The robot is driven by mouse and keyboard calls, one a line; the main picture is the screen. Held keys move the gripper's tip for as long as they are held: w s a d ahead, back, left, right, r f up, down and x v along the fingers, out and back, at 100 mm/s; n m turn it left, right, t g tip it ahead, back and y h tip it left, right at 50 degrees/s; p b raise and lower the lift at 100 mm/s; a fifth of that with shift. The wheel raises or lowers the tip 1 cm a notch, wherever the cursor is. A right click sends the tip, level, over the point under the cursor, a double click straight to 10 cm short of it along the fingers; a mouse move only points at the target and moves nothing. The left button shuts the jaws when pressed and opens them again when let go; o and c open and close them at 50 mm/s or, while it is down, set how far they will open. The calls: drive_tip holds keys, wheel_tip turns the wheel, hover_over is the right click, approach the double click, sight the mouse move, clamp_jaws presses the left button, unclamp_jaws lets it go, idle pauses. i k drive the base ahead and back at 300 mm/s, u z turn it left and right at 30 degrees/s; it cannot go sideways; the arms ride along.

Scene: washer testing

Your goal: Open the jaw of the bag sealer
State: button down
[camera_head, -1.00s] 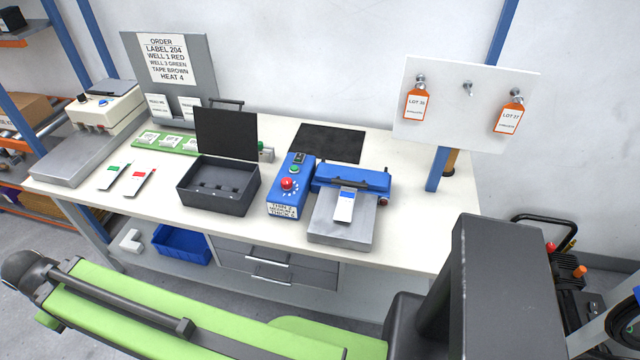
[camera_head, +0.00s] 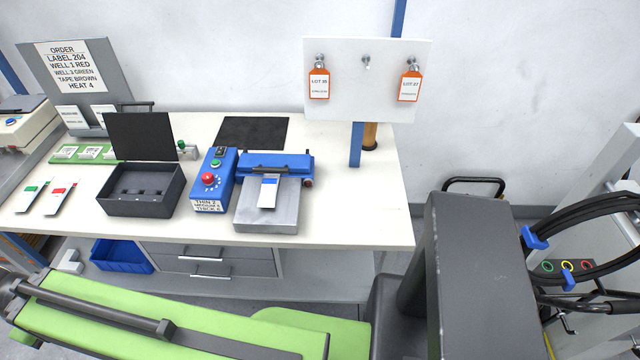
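The bag sealer (camera_head: 285,162) stands on the right part of the white bench. It has a blue body with a dark handle bar on top and a grey metal plate (camera_head: 266,217) in front. A white packet with a blue mark (camera_head: 268,190) lies on the plate, its far end at the jaw. Whether the jaw is open or shut is hard to tell; the bar looks lowered. A blue control box (camera_head: 213,178) with a red knob and a green button stands left of it. My green arm link crosses the bottom of the view. My gripper is not in view.
A black open case (camera_head: 140,203) and two white packets (camera_head: 58,198) lie on the bench to the left. A pegboard (camera_head: 366,85) with orange lot tags stands at the back right. The bench's right end (camera_head: 375,215) is clear. Cables hang at far right.

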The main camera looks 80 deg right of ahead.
sight(267, 163)
drive_tip(key=z, duration=3.15)
drive_tip(key=k, duration=1.5)
drive_tip(key=u, duration=0.65)
drive_tip(key=i, duration=1.5)
